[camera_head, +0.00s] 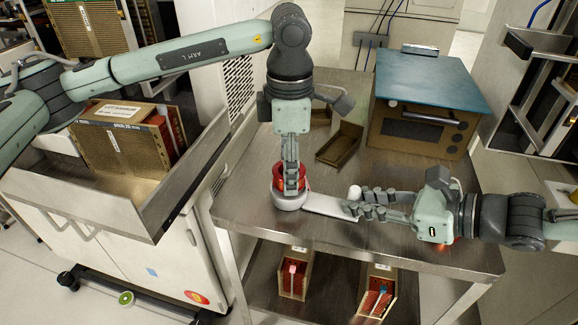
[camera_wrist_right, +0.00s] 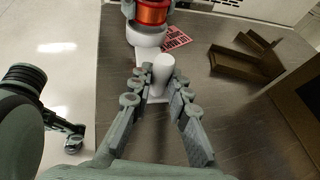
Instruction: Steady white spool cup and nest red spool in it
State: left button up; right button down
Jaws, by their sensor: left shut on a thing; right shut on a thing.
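The white spool cup (camera_head: 289,203) stands on the metal table, with a flat white arm (camera_head: 325,206) running right to an upright white post (camera_head: 355,191). My right gripper (camera_head: 364,201) is shut around this post; the post (camera_wrist_right: 162,70) shows between its fingers in the right wrist view. The red spool (camera_head: 278,176) is upright at the cup's mouth, with my left gripper (camera_head: 291,186) shut on it from above. In the right wrist view the red spool (camera_wrist_right: 153,13) shows directly above the white cup wall (camera_wrist_right: 148,38). How deep it sits is hidden.
A brown open tray (camera_head: 340,144) lies behind the cup, near a dark oven-like box with a teal top (camera_head: 430,80). A red printed card (camera_wrist_right: 176,38) lies beside the cup. The table's front surface (camera_head: 400,250) is clear. Boxed red spools (camera_head: 294,273) stand on the lower shelf.

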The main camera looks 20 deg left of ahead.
pick_arm(q)
jog(key=shift+f, duration=0.95)
jog(key=o, duration=1.3)
jog(key=shift+c, duration=0.2)
notch_tip(320, 180, up, 12)
pick_arm(e)
jog(key=c, duration=1.4)
grip_release()
jog(key=shift+o, duration=0.2)
